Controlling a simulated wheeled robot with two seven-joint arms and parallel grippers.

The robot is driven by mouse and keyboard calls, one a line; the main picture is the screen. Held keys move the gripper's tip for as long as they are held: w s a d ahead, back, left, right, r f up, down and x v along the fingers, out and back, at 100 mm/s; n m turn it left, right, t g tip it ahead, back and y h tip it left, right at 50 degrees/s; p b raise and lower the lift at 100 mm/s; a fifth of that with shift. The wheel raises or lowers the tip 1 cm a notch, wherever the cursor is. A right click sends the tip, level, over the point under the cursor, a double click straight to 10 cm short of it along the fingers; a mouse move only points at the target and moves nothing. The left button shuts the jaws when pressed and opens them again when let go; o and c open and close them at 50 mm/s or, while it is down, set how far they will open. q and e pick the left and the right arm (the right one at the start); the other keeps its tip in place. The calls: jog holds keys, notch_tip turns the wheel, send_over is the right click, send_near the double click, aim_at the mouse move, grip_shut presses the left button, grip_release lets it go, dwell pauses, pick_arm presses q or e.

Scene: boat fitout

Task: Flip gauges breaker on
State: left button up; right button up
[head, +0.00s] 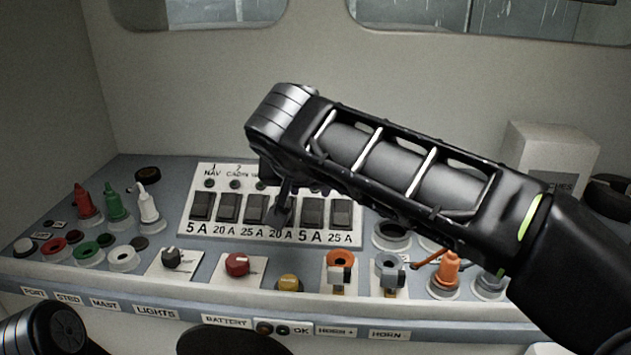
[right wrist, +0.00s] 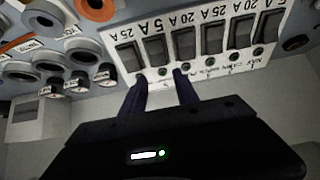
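The white breaker panel (head: 346,184) carries a row of dark rocker switches with amp labels beneath. NAV and CABIN labels show above its left end. The other upper labels, including any for gauges, are hidden or unreadable. My right gripper (head: 283,208) points down in front of the fourth rocker from the left in the head view. In the right wrist view, where the panel is upside down, its two fingers (right wrist: 161,80) are apart and empty, near the edge of the 5 A rocker (right wrist: 156,50). Contact cannot be told. A part of my left arm shows at bottom left; its fingers do not.
Red, green and white plugs (head: 115,205) stand left of the panel. A black knob (head: 172,258), a red knob (head: 237,264) and a yellow button (head: 289,283) sit in front. Orange and grey connectors (head: 340,271) lie to the right. A white box (head: 550,155) stands at back right.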

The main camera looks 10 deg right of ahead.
aim_at(313, 198)
jog(key=p+x, duration=0.1)
jog(key=x, duration=0.6)
jog(key=shift+w+f+p, duration=0.1)
jog(key=shift+f+p, duration=0.15)
jog(key=shift+p, duration=0.15)
grip_shut()
dwell(0.4)
